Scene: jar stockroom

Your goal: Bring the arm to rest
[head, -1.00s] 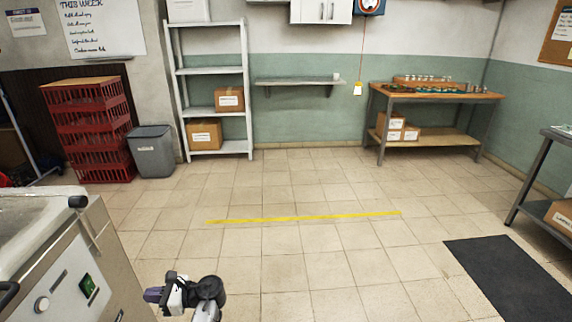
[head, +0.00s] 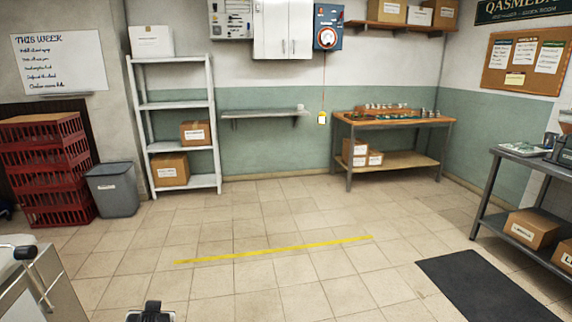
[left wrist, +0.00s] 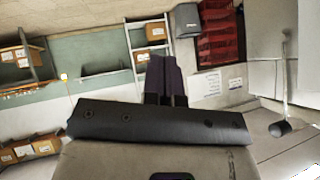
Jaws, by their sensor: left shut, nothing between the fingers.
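My left gripper shows in the left wrist view with its dark purple fingers (left wrist: 166,78) pressed together, shut and empty. They point out over open room, with nothing touching them. In the head view only a small dark part of my arm shows at the bottom edge, left of centre; the fingers cannot be made out there. My right gripper is in neither view.
A white machine (head: 40,290) with a lever stands at the lower left. A grey bin (head: 112,192), red crates (head: 42,170) and a white shelf (head: 146,128) line the back left. A workbench (head: 392,122) stands at the back. The middle floor is clear.

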